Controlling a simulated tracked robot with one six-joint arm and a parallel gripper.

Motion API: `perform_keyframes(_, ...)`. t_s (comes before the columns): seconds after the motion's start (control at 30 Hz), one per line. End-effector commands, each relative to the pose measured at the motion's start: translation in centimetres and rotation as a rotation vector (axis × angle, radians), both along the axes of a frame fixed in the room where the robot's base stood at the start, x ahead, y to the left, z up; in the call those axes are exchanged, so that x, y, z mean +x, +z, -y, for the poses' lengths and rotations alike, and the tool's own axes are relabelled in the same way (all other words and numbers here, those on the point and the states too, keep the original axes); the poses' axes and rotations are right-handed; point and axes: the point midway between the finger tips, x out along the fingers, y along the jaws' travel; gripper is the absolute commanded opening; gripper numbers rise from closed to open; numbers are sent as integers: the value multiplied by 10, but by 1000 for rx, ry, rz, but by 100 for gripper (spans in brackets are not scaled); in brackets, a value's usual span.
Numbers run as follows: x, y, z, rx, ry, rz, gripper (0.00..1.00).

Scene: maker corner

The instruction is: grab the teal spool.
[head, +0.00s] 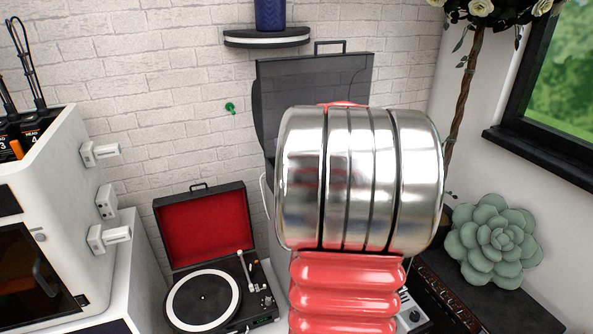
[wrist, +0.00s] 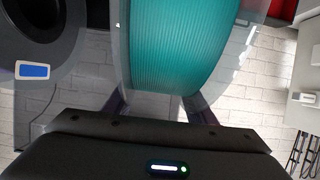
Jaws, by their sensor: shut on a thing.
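The teal spool (wrist: 178,45) fills the upper middle of the wrist view, with teal filament wound between clear flanges. My gripper (wrist: 155,102) is at its lower edge in that view, a finger by each flange, shut on the spool. The fingertips are partly hidden by the spool, and its upper part is cut off by the frame. In the head view my silver and red arm covers the middle, and neither the spool nor my gripper shows.
A dark round object with a blue label (wrist: 33,71) lies close left of the spool. In the head view, an open record player (head: 205,297) and a white machine (head: 45,215) stand at left. A succulent (head: 494,240) is at right; a small wall shelf (head: 267,38) is above.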

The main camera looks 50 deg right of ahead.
Motion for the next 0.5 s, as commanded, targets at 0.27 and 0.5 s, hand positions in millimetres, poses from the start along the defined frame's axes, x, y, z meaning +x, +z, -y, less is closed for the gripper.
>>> perform_keyframes(0.27, 0, 0, 0, 0, 0, 0, 14)
perform_keyframes(0.5, 0, 0, 0, 0, 0, 0, 0)
